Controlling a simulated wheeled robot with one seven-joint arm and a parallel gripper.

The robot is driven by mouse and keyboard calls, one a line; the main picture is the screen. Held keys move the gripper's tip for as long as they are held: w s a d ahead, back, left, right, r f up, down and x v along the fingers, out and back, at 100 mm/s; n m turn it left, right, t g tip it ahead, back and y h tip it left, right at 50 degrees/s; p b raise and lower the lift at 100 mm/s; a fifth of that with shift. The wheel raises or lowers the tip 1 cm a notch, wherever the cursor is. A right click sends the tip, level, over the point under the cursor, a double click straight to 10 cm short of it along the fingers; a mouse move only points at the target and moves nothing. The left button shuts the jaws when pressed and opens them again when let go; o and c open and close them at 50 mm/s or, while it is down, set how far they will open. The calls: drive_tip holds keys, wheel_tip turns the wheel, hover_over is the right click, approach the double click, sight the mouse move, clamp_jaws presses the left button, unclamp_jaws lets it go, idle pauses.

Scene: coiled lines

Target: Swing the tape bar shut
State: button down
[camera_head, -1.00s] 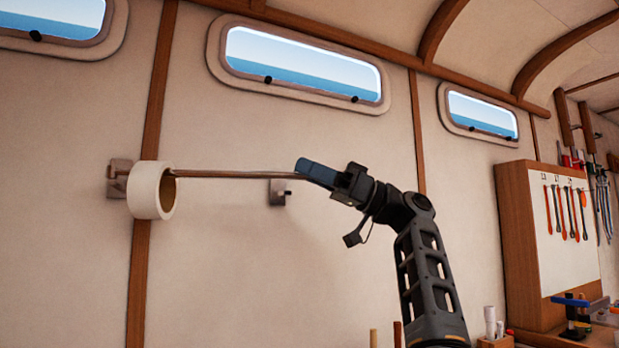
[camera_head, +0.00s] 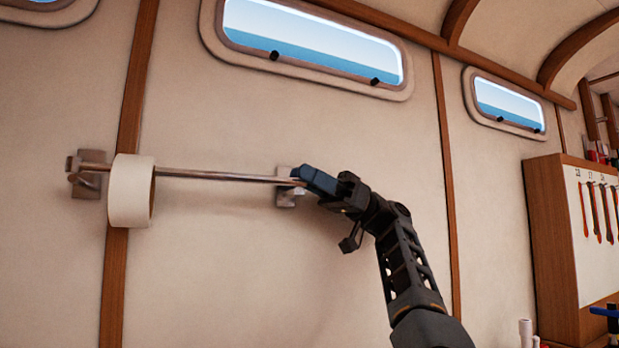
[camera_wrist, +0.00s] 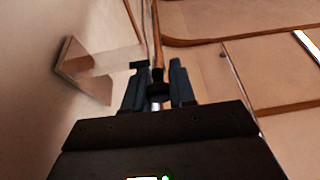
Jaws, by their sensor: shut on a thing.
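The thin metal tape bar (camera_head: 220,176) runs from the hinge bracket (camera_head: 86,186) on the wall at left. A white tape roll (camera_head: 131,190) hangs around it near the hinge. My gripper (camera_head: 303,178) is shut on the bar's free end, and the bar (camera_wrist: 157,45) shows between the fingers (camera_wrist: 155,80) in the wrist view. The catch bracket (camera_head: 284,188) is on the wall just behind the fingertips in the head view, partly covered. In the wrist view the catch bracket (camera_wrist: 88,70) stands left of the fingers, apart from the bar.
A long window (camera_head: 310,45) is above the bar, and a wooden rib (camera_head: 117,270) runs down behind the tape. A tool cabinet (camera_head: 556,240) stands at right. The wall below the bar is bare.

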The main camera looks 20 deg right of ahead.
drive_tip(key=shift+w+r, duration=0.15)
drive_tip(key=shift+w, duration=0.05)
drive_tip(key=c, duration=1)
unclamp_jaws()
drive_tip(key=shift+w+a, duration=0.1)
drive_tip(key=shift+o, duration=0.2)
drive_tip(key=v, duration=0.8)
drive_tip(key=shift+b, duration=0.35)
